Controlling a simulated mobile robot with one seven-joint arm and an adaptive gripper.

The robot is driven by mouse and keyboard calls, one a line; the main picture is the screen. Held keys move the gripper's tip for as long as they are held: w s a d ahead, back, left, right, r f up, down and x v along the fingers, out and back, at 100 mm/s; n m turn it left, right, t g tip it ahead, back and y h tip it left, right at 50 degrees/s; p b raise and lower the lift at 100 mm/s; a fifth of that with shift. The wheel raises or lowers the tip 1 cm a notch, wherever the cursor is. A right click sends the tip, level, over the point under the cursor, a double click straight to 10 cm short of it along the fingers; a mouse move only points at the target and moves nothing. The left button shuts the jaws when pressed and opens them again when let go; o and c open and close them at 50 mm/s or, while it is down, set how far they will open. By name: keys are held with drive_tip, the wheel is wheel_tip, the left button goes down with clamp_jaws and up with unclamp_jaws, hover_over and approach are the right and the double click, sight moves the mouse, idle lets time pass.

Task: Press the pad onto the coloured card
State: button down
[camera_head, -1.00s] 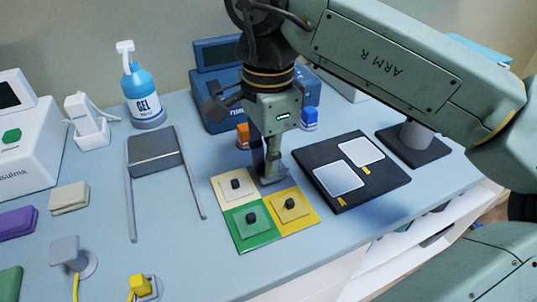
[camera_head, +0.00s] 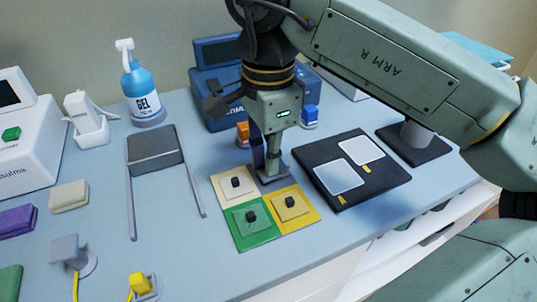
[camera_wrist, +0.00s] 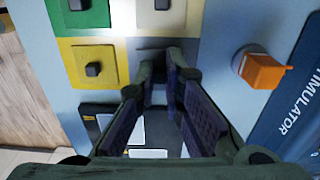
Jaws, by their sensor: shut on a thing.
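The coloured card (camera_head: 262,243) lies flat on the table, with green, yellow and cream squares. The cream (camera_head: 227,192), green (camera_head: 240,222) and yellow (camera_head: 300,211) squares each bear a square pad with a black knob. My gripper (camera_head: 272,168) points down at the card's far right corner. It is shut on a grey pad (camera_head: 275,180), which is partly hidden under the fingers. In the wrist view the grey pad (camera_wrist: 150,57) lies at the fingertips, beside the yellow and cream squares. I cannot tell whether it touches the card.
A black board (camera_head: 378,187) with two pale panels lies close to the right of my gripper. A blue stimulator (camera_head: 205,90) and orange (camera_head: 242,128) and blue (camera_head: 310,114) plugs stand behind. A grey block (camera_head: 155,146) with two rods lies to the left.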

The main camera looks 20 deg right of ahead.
drive_tip(key=shift+f+b, duration=0.7)
idle(2.5)
drive_tip(key=shift+r, duration=0.1)
idle(0.9)
drive_tip(key=c, duration=1.6)
unclamp_jaws()
drive_tip(key=shift+r, duration=0.1)
drive_tip(key=shift+r+p, duration=2.55)
drive_tip(key=shift+r, duration=0.9)
drive_tip(key=shift+s+f, duration=0.1)
